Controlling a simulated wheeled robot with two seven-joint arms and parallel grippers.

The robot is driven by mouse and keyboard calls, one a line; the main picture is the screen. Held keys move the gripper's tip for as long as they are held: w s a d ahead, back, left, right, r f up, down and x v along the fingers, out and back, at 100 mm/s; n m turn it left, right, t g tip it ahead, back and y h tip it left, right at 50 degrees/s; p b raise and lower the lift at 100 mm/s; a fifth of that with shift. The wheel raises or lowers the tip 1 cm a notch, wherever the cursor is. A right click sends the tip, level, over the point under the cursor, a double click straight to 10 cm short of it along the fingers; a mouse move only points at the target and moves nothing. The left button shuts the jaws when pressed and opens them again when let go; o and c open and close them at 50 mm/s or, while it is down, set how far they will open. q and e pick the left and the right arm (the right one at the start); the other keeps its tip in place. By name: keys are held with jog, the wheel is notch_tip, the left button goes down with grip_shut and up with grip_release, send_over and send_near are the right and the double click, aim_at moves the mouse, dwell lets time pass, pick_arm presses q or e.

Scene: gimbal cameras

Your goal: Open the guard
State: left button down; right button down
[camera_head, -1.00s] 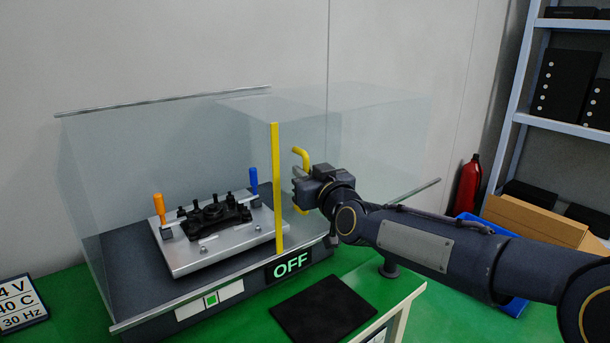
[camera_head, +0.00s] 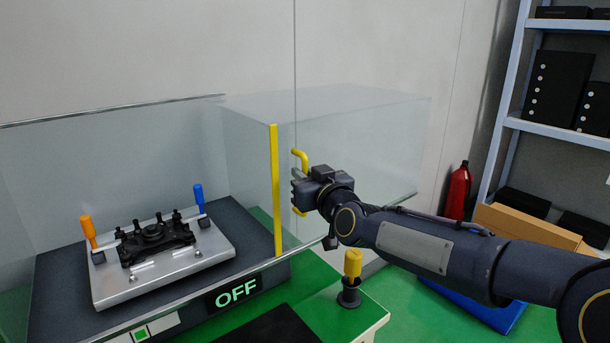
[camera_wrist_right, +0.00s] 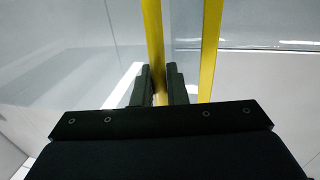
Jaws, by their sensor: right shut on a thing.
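The guard (camera_head: 340,130) is a clear box-shaped cover with a yellow edge strip (camera_head: 276,190) and a yellow handle (camera_head: 299,157). It stands shifted to the right of the machine base (camera_head: 60,290), past the OFF display (camera_head: 237,291). The fixture plate (camera_head: 215,258) with its orange and blue clamp levers lies uncovered on the left at the front. My right gripper (camera_head: 300,188) is shut on the handle. In the right wrist view the fingers (camera_wrist_right: 160,85) close around a yellow bar, with a second yellow bar to the right. My left gripper is not in view.
A yellow knob (camera_head: 352,263) in a black holder stands on the green table below my right arm. A black mat (camera_head: 268,327) lies in front. A shelf (camera_head: 560,130), a red extinguisher (camera_head: 458,192) and a blue tray (camera_head: 465,308) are on the right.

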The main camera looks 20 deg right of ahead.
jog(key=c, duration=1.5)
grip_release()
jog(key=shift+c, duration=0.2)
jog(key=s+d, duration=0.1)
jog(key=s, duration=0.6)
jog(key=shift+s, duration=0.4)
jog(key=s+f+m+g+p, duration=0.1)
jog(key=s+f+g+p, duration=0.2)
jog(key=s, duration=0.6)
jog(key=s+f+m+g+p, duration=0.1)
jog(key=s+f+g+p, duration=0.2)
jog(key=s, duration=0.7)
jog(key=s+f+m+g+y+p, duration=0.1)
jog(key=s+f+g+p, duration=0.3)
jog(key=s, duration=0.6)
notch_tip(320, 180, down, 3)
jog(key=shift+d+r+m+g, duration=0.15)
jog(key=shift+m+g, duration=0.15)
jog(key=shift+g, duration=0.8)
